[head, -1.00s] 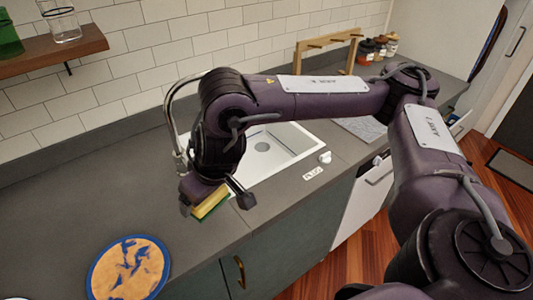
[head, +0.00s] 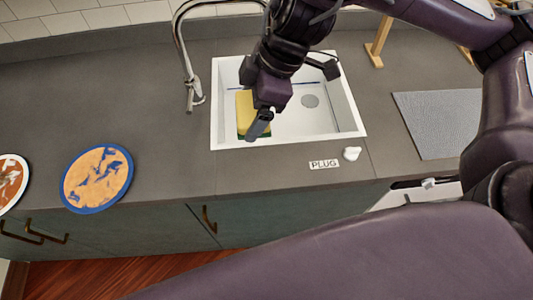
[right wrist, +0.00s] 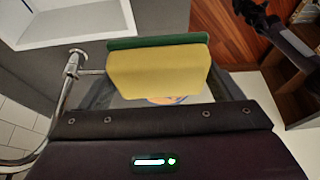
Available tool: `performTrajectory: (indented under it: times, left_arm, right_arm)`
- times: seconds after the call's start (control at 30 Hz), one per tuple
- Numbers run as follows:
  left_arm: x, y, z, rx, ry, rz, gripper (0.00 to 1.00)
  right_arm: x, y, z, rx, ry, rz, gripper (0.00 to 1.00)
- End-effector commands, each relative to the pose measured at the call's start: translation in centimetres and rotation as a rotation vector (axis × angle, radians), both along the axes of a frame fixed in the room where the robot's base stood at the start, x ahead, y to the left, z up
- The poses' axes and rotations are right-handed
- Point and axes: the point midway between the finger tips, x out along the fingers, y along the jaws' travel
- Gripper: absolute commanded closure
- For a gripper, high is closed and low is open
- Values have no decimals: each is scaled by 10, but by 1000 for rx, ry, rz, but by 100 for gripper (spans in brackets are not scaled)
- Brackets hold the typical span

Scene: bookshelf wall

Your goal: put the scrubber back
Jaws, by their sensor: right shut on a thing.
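The scrubber, a yellow sponge with a green side (head: 246,108), is in my right gripper (head: 260,122). In the head view it appears over the left part of the white sink (head: 345,132); its height above the basin is hard to tell. In the right wrist view the scrubber (right wrist: 158,72) fills the space before the gripper, yellow face toward the camera and green edge beyond. The gripper is shut on it, and the fingers are partly hidden behind it. The left gripper is not seen in the head view.
The faucet (head: 190,92) rises left of the sink. A white plug (head: 351,154) lies by the PLUG label (head: 324,164). A blue-rimmed plate (head: 97,178) is on the left counter. A grey mat (head: 440,122) lies right of the sink. Counter between plate and sink is clear.

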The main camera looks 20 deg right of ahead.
Motion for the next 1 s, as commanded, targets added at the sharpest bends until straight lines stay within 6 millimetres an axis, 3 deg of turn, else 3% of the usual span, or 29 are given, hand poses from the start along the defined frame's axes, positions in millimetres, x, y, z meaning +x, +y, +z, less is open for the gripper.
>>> performTrajectory:
  times: [0.23, 0.5, 0.63, 0.87, 1.0]
  left_arm:
    - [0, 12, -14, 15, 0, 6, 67]
    - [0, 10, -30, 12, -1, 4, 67]
    - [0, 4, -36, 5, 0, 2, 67]
    - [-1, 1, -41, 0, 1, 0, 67]
    - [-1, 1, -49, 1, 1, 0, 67]
  right_arm:
    - [-2, 0, -59, 1, 10, -1, 37]
    - [-2, 1, -122, 1, 9, -4, 37]
    - [-1, 0, -144, 0, 7, -5, 37]
    - [-1, 0, -162, 0, 3, -3, 37]
    - [-1, 0, -183, -1, 5, -5, 37]
